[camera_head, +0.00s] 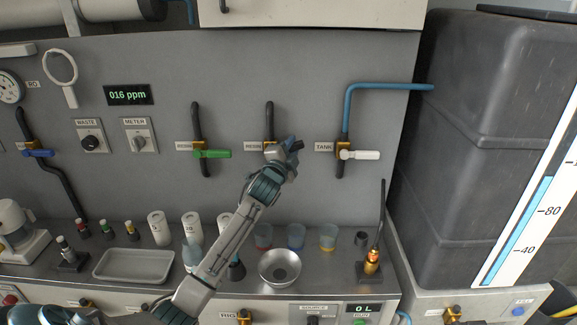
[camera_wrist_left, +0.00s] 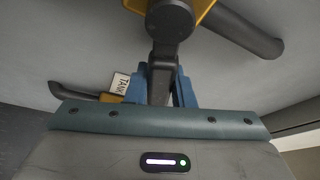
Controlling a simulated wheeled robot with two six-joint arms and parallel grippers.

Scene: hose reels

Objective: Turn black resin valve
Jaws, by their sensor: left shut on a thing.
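The black resin valve (camera_head: 269,146) is on the grey wall panel, between the green-handled valve and the white-handled tank valve. Its brass body (camera_wrist_left: 198,14) and dark handle (camera_wrist_left: 161,82) show in the left wrist view. My left gripper (camera_head: 295,146) is at this valve, reaching up from below. Its blue fingers (camera_wrist_left: 161,88) are shut on the dark handle, one on each side. My arm and gripper hide much of the valve in the head view. My right gripper is not in view.
A green-handled valve (camera_head: 212,154) is to the left and a white-handled tank valve (camera_head: 360,155) to the right. Below, the counter holds a grey tray (camera_head: 134,266), a metal bowl (camera_head: 279,268) and several cups and bottles. A large dark tank (camera_head: 480,140) stands at right.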

